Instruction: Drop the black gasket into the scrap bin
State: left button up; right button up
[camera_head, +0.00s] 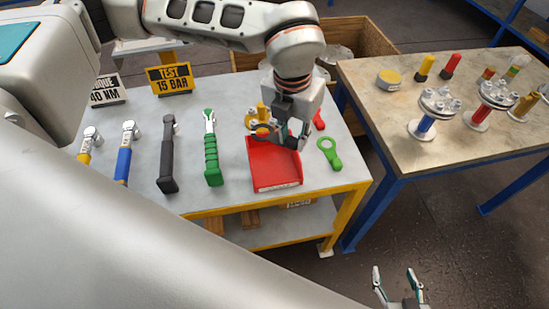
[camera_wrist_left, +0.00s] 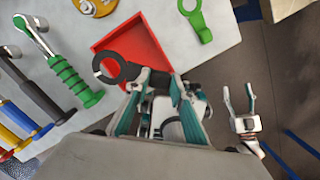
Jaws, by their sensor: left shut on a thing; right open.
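The black gasket (camera_wrist_left: 112,66), a flat dark ring with a tab, shows in the left wrist view. My left gripper (camera_wrist_left: 158,82) is shut on its tab. The ring is over the red open bin (camera_wrist_left: 135,32), seen from above; its height above the bin is hard to judge. In the head view my left gripper (camera_head: 290,136) is at the back edge of the red bin (camera_head: 274,176), and the gasket is mostly hidden there. My right gripper (camera_head: 398,285) is open and empty, low in front of the tables.
On the grey table, a green ring tool (camera_head: 330,153) lies right of the bin and a green-handled ratchet (camera_head: 211,150) left of it. More wrenches and two signs are further left. Flanged vessels (camera_head: 481,112) stand on the right table. A wooden crate (camera_head: 368,38) is behind.

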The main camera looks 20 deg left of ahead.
pick_arm(q)
jog(key=shift+d+n, duration=0.1)
jog(key=shift+n, duration=0.2)
jog(key=shift+f+b, duration=1.05)
jog(key=shift+f, duration=1.95)
jog(key=o, duration=1)
jog(key=shift+r, duration=0.15)
notch_tip(320, 180, up, 12)
jog(key=s, duration=0.1)
jog(key=shift+s, duration=0.2)
jog(key=shift+s+f, duration=0.1)
jog(key=shift+f, duration=0.1)
